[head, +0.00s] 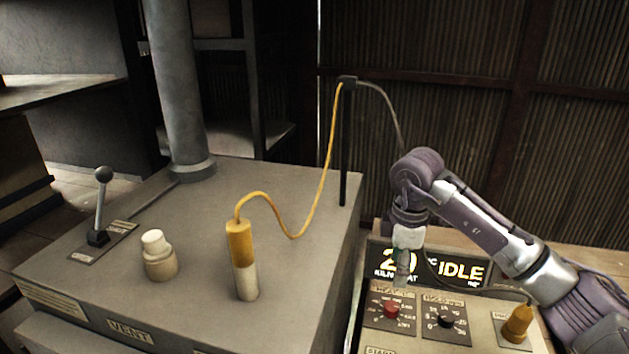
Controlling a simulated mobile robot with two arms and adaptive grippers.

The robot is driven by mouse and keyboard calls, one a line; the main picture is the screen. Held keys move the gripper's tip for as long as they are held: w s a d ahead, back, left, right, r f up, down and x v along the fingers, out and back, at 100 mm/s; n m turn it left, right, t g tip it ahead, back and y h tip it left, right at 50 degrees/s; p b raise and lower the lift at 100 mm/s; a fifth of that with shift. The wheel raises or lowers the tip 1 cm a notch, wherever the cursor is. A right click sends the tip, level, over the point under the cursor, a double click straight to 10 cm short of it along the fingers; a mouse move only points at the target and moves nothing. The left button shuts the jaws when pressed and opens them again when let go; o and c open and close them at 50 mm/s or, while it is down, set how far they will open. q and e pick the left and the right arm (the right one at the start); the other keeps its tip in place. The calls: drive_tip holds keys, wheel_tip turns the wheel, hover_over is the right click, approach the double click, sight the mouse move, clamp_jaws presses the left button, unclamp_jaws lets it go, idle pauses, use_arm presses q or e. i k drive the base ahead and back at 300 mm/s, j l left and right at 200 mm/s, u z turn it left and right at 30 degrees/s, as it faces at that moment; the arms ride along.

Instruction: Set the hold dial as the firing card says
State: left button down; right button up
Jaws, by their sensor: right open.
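The hold dial (446,321) is a small black knob on the control panel, under a label that seems to read HOLD. Its exact setting is too small to read. A red knob (391,308) sits just left of it. My right gripper (403,280) points down over the panel, open, above and behind the red knob and up-left of the black one. It appears apart from both knobs. I cannot make out a firing card. My left gripper is not in view.
A display (428,267) reads 20 and IDLE. An orange plug (518,322) stands at the panel's right. The grey kiln top (200,260) holds a yellow-and-white probe (242,262) on a cable, a pale plug (158,256), a lever (100,205) and a thin post (344,150).

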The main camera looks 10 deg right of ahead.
sight(446, 317)
drive_tip(key=k, duration=1.5)
